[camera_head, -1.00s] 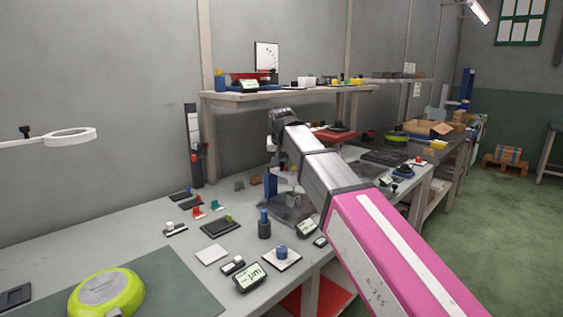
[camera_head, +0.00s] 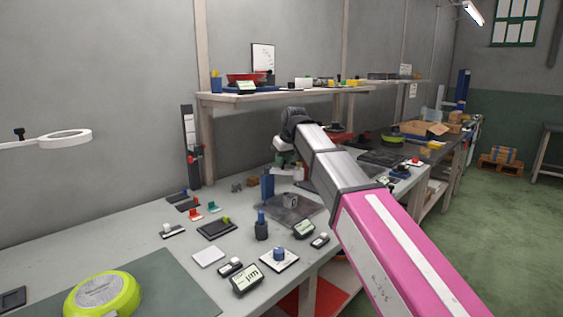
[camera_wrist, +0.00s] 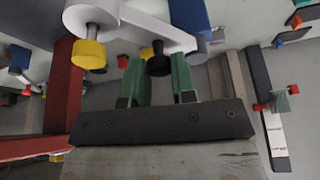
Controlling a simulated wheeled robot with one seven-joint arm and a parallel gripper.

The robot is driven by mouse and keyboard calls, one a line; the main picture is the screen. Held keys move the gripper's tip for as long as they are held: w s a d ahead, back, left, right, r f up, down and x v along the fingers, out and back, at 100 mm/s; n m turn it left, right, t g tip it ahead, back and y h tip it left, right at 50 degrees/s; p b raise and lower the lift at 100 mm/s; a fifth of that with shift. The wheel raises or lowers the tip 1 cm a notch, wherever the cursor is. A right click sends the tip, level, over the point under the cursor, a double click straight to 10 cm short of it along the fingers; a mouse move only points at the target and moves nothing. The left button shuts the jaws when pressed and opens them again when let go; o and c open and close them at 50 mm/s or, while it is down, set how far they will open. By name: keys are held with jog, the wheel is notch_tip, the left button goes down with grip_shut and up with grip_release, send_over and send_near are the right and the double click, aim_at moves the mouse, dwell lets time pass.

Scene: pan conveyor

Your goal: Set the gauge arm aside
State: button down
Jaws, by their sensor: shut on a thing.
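In the wrist view, the green fingers of my gripper (camera_wrist: 155,80) are closed around a black knob (camera_wrist: 158,63). The knob sits under the rounded end of a white arm (camera_wrist: 170,38), which I take to be the gauge arm. A yellow knob (camera_wrist: 89,55) hangs from the arm's other part on a metal stem. A blue post (camera_wrist: 188,14) shows behind the white arm; whether they touch is unclear. In the head view, a blue post (camera_head: 267,187) stands by a dark plate (camera_head: 308,207) carrying a small metal block (camera_head: 290,200). My arm partly hides the gripper area there.
Gauges, small blocks and a blue-knobbed cylinder (camera_head: 261,226) crowd the bench (camera_head: 150,238) in front. A lime-green pan (camera_head: 103,295) lies on a dark mat at the front left. A shelf (camera_head: 280,92) runs above the back. A ring magnifier (camera_head: 65,138) hangs at left.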

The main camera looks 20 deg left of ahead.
jog(key=shift+w+a+n+g+y, duration=0.15)
jog(key=shift+w+a+n+g, duration=0.35)
jog(key=shift+n, duration=1.05)
jog(key=shift+w+a+n+g+y, duration=0.25)
jog(key=shift+w+n+g, duration=0.6)
jog(key=shift+n, duration=0.75)
jog(key=shift+w+a+n+g+y, duration=0.1)
jog(key=shift+w+a+n+g, duration=0.25)
jog(key=shift+w+n, duration=0.9)
jog(key=shift+s+n, duration=0.35)
jog(key=shift+n, duration=0.05)
jog(key=c, duration=0.9)
grip_release()
jog(key=shift+c, duration=0.2)
jog(key=v, duration=1)
jog(key=shift+r, duration=0.4)
jog(key=shift+d, duration=0.1)
